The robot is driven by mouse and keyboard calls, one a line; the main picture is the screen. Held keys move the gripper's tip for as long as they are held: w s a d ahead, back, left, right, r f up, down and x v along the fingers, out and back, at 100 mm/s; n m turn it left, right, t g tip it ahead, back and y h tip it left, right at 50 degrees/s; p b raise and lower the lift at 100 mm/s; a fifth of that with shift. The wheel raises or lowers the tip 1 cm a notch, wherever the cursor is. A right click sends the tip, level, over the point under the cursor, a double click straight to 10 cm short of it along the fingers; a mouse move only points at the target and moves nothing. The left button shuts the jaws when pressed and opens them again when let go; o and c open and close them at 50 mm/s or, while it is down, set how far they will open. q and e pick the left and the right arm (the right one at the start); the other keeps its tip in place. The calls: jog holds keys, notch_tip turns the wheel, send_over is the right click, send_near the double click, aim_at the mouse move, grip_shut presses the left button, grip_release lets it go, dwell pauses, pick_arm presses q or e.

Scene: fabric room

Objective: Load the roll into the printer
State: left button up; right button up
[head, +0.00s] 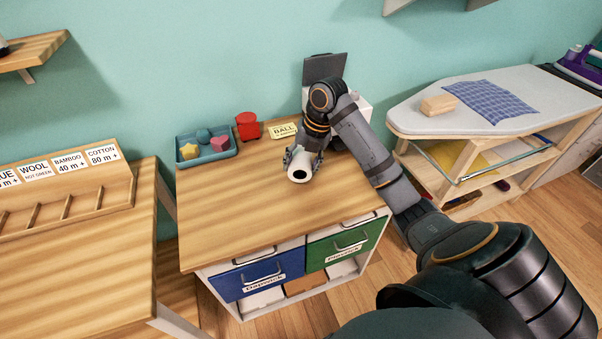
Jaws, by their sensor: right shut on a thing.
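The white roll (301,175) with a dark core hole is on or just above the wooden table (240,215). My right gripper (299,161) is shut on the roll, coming from behind and above it. The printer (360,101) is a white box with a raised dark grey lid (324,67) at the back right of the table. My right arm covers much of the printer, so its inside is hidden. My left gripper is not in view.
A blue-grey tray (207,158) with several small shapes, a red object (248,126) and a yellow "BALL" card (284,131) are along the table's back. Blue (258,277) and green (345,245) drawers are below. An ironing board (460,104) stands right. The table's front left is clear.

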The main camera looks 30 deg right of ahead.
aim_at(306, 158)
jog(key=shift+f, duration=1.75)
jog(key=o, duration=1.3)
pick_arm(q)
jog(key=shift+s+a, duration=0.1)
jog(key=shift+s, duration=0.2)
pick_arm(e)
jog(key=shift+w, duration=0.1)
jog(key=v, duration=0.8)
jog(key=shift+r+p, duration=0.2)
jog(key=shift+p, duration=0.1)
pick_arm(q)
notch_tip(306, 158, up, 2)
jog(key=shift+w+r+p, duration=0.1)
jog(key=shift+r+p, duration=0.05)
jog(key=shift+p, duration=0.7)
pick_arm(e)
jog(key=v, duration=0.4)
jog(key=shift+f, duration=0.1)
